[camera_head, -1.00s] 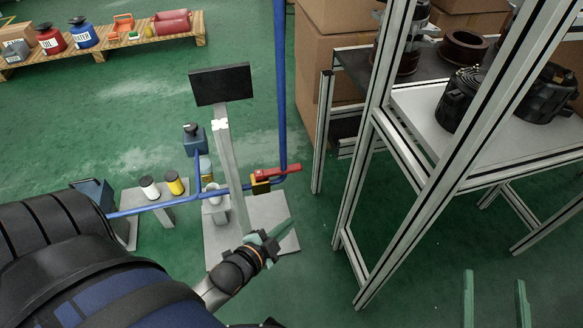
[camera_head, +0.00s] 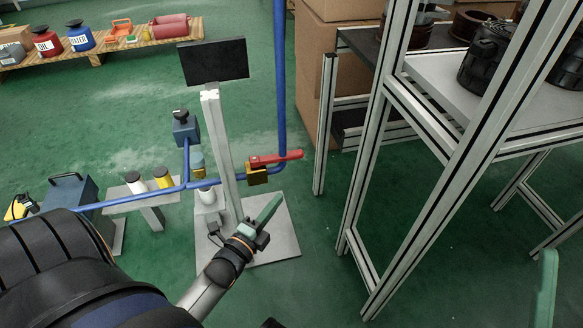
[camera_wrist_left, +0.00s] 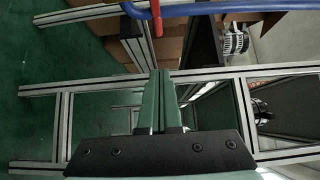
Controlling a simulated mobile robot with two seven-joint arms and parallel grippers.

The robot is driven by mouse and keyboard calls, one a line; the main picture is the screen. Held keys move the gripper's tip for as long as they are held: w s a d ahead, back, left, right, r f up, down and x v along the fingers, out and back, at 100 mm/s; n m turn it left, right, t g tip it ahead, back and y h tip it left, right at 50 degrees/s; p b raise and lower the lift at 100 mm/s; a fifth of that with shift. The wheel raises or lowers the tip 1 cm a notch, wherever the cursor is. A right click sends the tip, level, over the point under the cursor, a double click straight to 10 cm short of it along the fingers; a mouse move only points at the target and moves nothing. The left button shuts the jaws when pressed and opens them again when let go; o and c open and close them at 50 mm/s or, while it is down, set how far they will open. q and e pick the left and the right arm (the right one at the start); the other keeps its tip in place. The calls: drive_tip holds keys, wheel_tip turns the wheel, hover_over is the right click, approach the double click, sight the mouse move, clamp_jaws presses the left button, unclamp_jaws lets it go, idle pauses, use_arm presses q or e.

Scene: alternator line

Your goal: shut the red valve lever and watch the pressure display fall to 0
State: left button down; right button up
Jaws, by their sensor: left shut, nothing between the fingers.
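The red valve lever (camera_head: 275,158) sits on a brass valve body (camera_head: 257,177) in the blue pipe. It points right, roughly in line with the horizontal run. In the left wrist view, a red piece, likely the lever (camera_wrist_left: 157,20), shows at the top edge beside the pipe. My left gripper (camera_head: 279,197) is shut and empty, below and apart from the lever; its green fingers (camera_wrist_left: 160,73) are together. The black display panel (camera_head: 213,62) stands on a grey post; no reading is visible. One green finger of my right gripper (camera_head: 545,285) shows at lower right.
The blue pipe (camera_head: 279,90) rises behind the lever. An aluminium frame rack (camera_head: 365,180) stands close on the right, with black parts on its shelf. A grey base plate (camera_head: 275,235) lies below. Green floor is open between plate and rack.

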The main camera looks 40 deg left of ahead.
use_arm(q)
drive_tip(key=b, duration=0.3)
approach(294, 158)
drive_tip(key=w+d, duration=0.4)
drive_tip(key=shift+w+a+b, duration=0.35)
drive_tip(key=shift+w+a, duration=0.35)
drive_tip(key=shift+a, duration=0.2)
drive_tip(key=shift+w+a+b, duration=0.3)
drive_tip(key=shift+w+a, duration=0.45)
drive_tip(key=shift+a, duration=0.15)
use_arm(e)
drive_tip(key=shift+m, duration=0.4)
drive_tip(key=shift+w+a+f, duration=0.1)
drive_tip(key=shift+a+f, duration=0.05)
drive_tip(key=shift+f, duration=1)
drive_tip(key=shift+a+f, duration=0.1)
drive_tip(key=shift+f, duration=1.05)
use_arm(q)
drive_tip(key=shift+w+a, duration=0.35)
drive_tip(key=shift+w, duration=0.25)
drive_tip(key=shift+w+a, duration=0.35)
drive_tip(key=shift+w, duration=0.25)
use_arm(e)
drive_tip(key=shift+r, duration=0.15)
use_arm(q)
drive_tip(key=shift+s+d, duration=0.1)
drive_tip(key=shift+d, duration=0.05)
use_arm(e)
drive_tip(key=shift+d, duration=0.2)
